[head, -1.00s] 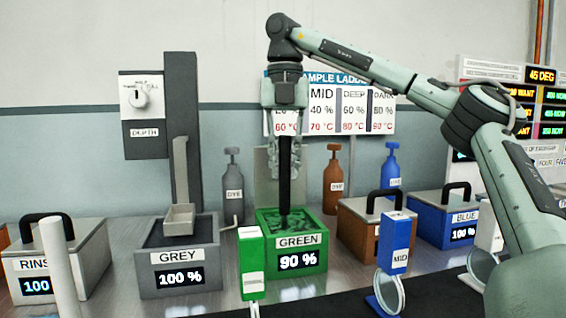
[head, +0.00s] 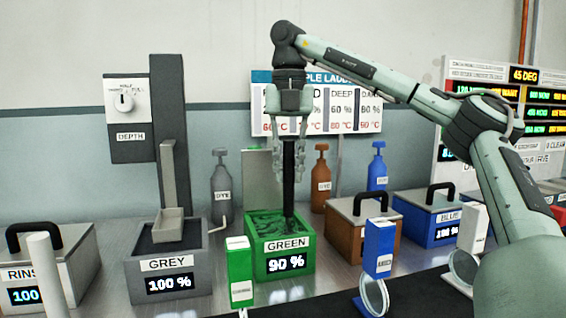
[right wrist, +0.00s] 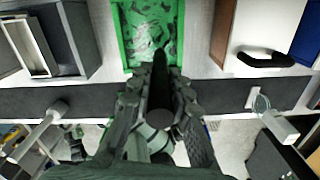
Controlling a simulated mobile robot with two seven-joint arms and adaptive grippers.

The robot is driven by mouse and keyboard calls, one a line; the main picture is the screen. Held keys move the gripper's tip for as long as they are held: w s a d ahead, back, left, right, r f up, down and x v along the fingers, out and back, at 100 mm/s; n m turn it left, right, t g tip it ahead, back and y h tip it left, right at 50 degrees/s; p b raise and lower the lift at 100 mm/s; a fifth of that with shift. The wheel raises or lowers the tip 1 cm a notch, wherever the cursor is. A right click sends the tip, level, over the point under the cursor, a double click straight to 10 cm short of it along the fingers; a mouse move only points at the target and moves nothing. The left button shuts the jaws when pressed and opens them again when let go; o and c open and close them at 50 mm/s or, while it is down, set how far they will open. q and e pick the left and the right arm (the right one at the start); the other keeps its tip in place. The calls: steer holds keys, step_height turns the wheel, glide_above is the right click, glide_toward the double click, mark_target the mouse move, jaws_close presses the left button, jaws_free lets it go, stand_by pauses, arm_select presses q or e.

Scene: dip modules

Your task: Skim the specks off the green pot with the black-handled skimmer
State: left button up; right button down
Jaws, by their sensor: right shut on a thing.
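The green pot (head: 302,247) stands in the middle of the bench with a "GREEN" label and a 90 % display. Dark specks or streaks show on its green surface, also in the right wrist view (right wrist: 128,62). My right gripper (head: 289,174) is above the pot, shut on the upright black handle of the skimmer (head: 288,195). The handle also shows between the fingers in the right wrist view (right wrist: 158,88). Its lower end reaches into the pot, towards the right side. The skimmer's head is not clearly visible. My left gripper is not in view.
The grey pot (head: 135,275) with a raised tray (head: 168,230) stands left of the green one. A lidded brown pot (head: 345,235) and blue pot (head: 425,225) stand right. A green box (head: 240,270) and blue box (head: 378,245) stand in front; dye bottles (head: 222,185) stand behind.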

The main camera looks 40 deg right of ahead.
mark_target(266, 162)
steer(key=shift+w, duration=0.15)
steer(key=shift+w+d+p, duration=0.2)
steer(key=shift+w+d, duration=0.2)
steer(key=shift+w, duration=0.35)
steer(key=shift+w+d+p, duration=0.25)
steer(key=shift+w+d, duration=0.2)
steer(key=shift+w, duration=0.25)
steer(key=shift+w+d+p, duration=0.2)
steer(key=shift+w+d, duration=0.2)
steer(key=shift+w, duration=0.35)
steer(key=shift+a, duration=0.1)
steer(key=shift+w+a, duration=0.35)
steer(key=shift+a, duration=0.3)
steer(key=shift+w+a, duration=0.35)
steer(key=shift+a, duration=0.3)
